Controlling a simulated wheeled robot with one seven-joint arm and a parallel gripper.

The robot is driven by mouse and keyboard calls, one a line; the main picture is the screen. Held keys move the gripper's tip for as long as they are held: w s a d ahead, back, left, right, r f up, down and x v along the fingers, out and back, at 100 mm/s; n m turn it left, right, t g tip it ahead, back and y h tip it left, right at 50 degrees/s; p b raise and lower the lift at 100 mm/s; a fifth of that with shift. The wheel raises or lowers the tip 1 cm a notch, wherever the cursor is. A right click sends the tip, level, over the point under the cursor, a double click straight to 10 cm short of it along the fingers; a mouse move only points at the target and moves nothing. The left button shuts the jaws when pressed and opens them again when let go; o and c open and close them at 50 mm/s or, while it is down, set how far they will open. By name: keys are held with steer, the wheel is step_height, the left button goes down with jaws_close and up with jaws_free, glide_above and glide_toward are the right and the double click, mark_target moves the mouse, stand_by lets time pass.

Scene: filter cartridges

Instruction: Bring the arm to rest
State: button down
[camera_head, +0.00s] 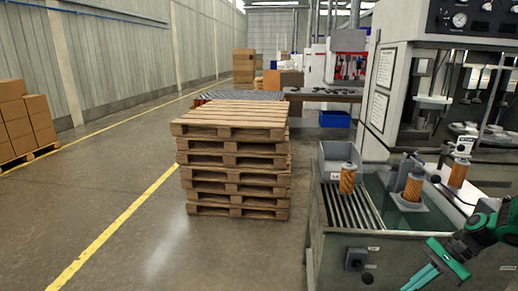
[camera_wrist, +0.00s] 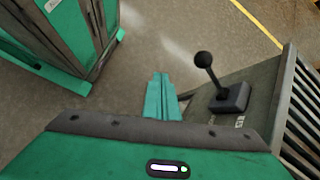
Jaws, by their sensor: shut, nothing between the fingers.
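My gripper (camera_head: 420,279) is at the lower right of the head view, at the front of the workbench (camera_head: 410,254). Its teal fingers point down and to the left. In the wrist view its fingers (camera_wrist: 161,84) lie together over the grey floor, with nothing between them. The fingers are beside a lever with a black ball knob (camera_wrist: 204,60) on a grey base and look apart from it. Part of my arm is cut off at the right edge of the head view.
Orange filter cartridges stand on the bench: one (camera_head: 347,180) by a grey bin (camera_head: 330,156), one (camera_head: 413,188) on a grey holder, one (camera_head: 458,175) further right. Stacked pallets (camera_head: 235,160) stand left of the bench. The floor (camera_head: 110,200) further left is clear.

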steer(key=s+a+r+n+h, duration=0.2)
steer(key=s+r+n+h, duration=0.1)
steer(key=s+r, duration=0.6)
steer(key=s+a+r+n+h, duration=0.2)
steer(key=s+r+n+h, duration=0.2)
steer(key=s+r, duration=0.6)
steer(key=shift+s+a+t+h, duration=0.3)
steer(key=shift+s+h, duration=0.2)
steer(key=shift+s, duration=0.7)
steer(key=shift+w+f, duration=0.25)
steer(key=shift+w, duration=0.4)
